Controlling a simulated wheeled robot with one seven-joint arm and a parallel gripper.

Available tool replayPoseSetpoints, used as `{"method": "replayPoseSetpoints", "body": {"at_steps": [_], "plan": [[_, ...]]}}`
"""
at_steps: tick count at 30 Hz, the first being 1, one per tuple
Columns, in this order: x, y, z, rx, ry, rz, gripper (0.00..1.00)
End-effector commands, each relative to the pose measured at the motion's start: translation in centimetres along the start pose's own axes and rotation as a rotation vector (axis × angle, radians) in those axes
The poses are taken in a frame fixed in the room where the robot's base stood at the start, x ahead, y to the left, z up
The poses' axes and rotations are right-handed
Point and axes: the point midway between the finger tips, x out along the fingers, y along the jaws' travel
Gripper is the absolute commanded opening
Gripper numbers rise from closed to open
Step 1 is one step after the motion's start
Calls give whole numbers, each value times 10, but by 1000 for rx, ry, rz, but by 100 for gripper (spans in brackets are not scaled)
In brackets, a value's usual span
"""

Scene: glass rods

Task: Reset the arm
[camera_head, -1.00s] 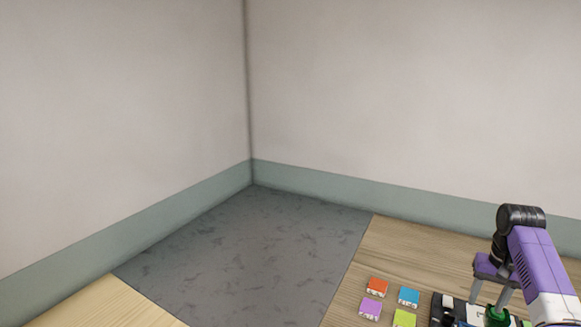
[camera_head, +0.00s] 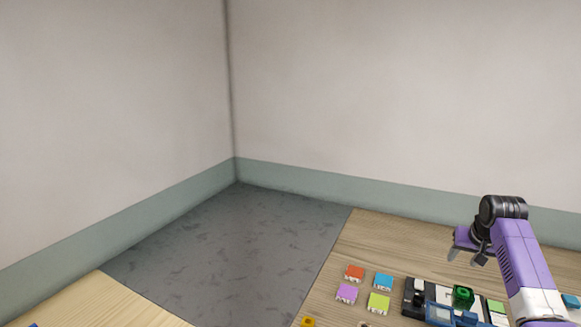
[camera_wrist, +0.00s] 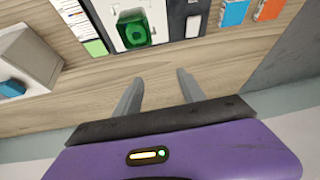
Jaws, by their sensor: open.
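My purple and black gripper (camera_head: 468,259) is at the lower right of the head view, raised over the far part of the wooden table. Its two grey fingers are apart with nothing between them. In the wrist view, the open fingers (camera_wrist: 160,78) point over bare table toward a green block-like piece (camera_wrist: 133,27). That green piece (camera_head: 463,296) sits on a black and white board (camera_head: 413,298), apart from the fingers. My arm's lower part hides some of the table to the right.
Orange (camera_head: 354,272), blue (camera_head: 383,282), purple (camera_head: 347,293) and lime (camera_head: 378,303) small blocks lie left of the board. A grey box-like thing (camera_wrist: 28,55) stands at the left of the wrist view. Grey floor (camera_head: 240,250) and walls lie beyond.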

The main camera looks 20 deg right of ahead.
Motion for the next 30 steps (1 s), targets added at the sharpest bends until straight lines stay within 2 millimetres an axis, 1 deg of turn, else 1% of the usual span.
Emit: {"method": "replayPoseSetpoints", "body": {"at_steps": [3,5,8,11,14,15,17,20,21,26,27,29,30], "plan": [[5,-17,-9,-20,125,-32,47],[7,-29,-10,-32,194,-53,47],[11,-54,-4,-52,307,-93,47],[13,-83,12,-71,420,-138,47],[11,-112,37,-86,527,-185,47],[9,-122,49,-92,566,-203,47],[4,-137,68,-99,620,-227,47],[-6,-157,104,-106,700,-266,47],[-12,-163,119,-110,729,-280,47],[-38,-183,181,-123,831,-329,47],[-45,-186,197,-126,853,-340,47],[-58,-189,221,-132,883,-357,47],[-67,-191,236,-137,903,-367,47]]}}
